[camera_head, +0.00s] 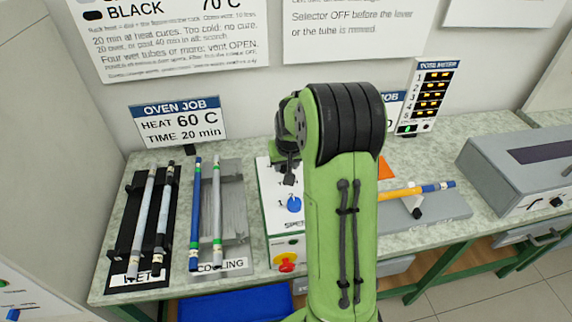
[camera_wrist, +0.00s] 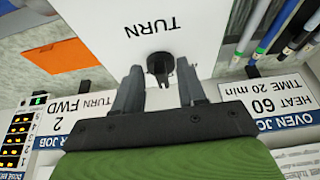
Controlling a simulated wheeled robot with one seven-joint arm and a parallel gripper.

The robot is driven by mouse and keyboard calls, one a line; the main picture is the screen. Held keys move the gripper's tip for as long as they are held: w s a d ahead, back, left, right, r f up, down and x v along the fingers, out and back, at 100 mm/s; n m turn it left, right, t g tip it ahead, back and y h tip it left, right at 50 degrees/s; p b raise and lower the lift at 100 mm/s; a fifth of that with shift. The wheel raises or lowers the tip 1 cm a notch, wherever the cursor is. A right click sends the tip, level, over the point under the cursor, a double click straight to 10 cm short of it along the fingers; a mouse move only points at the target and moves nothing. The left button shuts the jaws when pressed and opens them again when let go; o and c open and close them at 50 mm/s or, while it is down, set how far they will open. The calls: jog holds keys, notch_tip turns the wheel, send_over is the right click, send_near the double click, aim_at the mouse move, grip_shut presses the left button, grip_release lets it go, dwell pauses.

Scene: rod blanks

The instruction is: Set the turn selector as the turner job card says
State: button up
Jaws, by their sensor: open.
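The turn selector is a black knob (camera_wrist: 160,65) on a white panel marked TURN (camera_wrist: 150,25), upside down in the wrist view. My gripper (camera_wrist: 158,85) is open, with one finger on each side of the knob and a visible gap; I cannot tell how deep the fingers reach. The knob's setting is not readable. The turner job card (camera_wrist: 75,118), partly covered by my gripper, shows 2 and TURN FWD. In the head view my gripper (camera_head: 289,172) is over the white control box (camera_head: 275,222), and my arm hides much of it.
A blue knob (camera_head: 294,204) and a red-yellow button (camera_head: 286,263) are on the control box. Left are a black rack (camera_head: 125,225) and a grey cooling rack (camera_head: 235,215) with rods.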

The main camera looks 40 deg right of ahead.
jog(key=shift+f, duration=0.15)
grip_shut()
